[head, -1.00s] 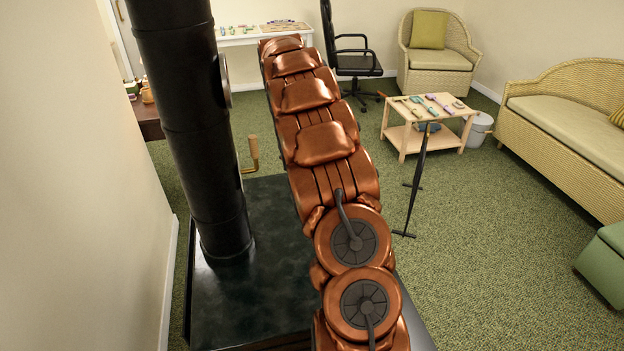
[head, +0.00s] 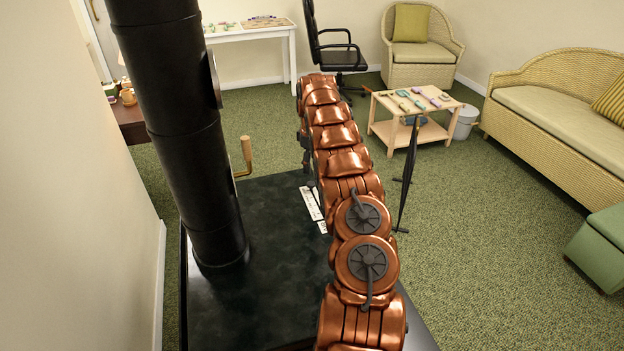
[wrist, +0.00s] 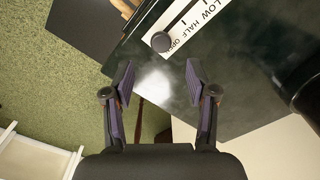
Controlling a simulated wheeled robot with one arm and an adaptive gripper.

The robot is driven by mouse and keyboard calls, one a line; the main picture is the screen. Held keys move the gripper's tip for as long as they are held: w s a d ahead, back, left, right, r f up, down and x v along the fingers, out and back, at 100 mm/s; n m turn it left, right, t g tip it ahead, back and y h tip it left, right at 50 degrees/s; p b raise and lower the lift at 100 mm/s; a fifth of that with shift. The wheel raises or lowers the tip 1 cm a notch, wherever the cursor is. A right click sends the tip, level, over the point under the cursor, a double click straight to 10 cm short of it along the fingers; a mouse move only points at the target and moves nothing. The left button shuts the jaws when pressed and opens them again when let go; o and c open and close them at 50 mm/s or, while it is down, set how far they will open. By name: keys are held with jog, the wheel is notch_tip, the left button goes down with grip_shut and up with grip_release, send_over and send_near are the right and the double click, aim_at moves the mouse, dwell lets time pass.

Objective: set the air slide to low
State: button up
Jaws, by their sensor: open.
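The air slide is a dark round knob (wrist: 161,41) on a dark slot in a white label plate (wrist: 207,11). The plate reads LOW, HALF and OPEN, and the knob sits beside the OPEN end. In the head view the plate (head: 313,203) lies on top of the black stove (head: 270,262), partly covered by my arm. My gripper (wrist: 156,78) is open and empty in the wrist view, its fingers apart over the stove top. The knob appears just beyond the fingertips, not between them. The height gap is unclear. The arm mostly hides my gripper in the head view.
A black stove pipe (head: 182,130) rises from the stove's left side. A tan handle (head: 246,155) stands at its far edge. Green carpet lies open at right.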

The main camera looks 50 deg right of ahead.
aim_at(311, 183)
notch_tip(311, 183, down, 7)
jog(key=shift+w+a+f+p, duration=0.1)
jog(key=shift+a+f+p, duration=0.05)
jog(key=shift+p, duration=0.65)
jog(key=shift+c, duration=0.3)
grip_shut()
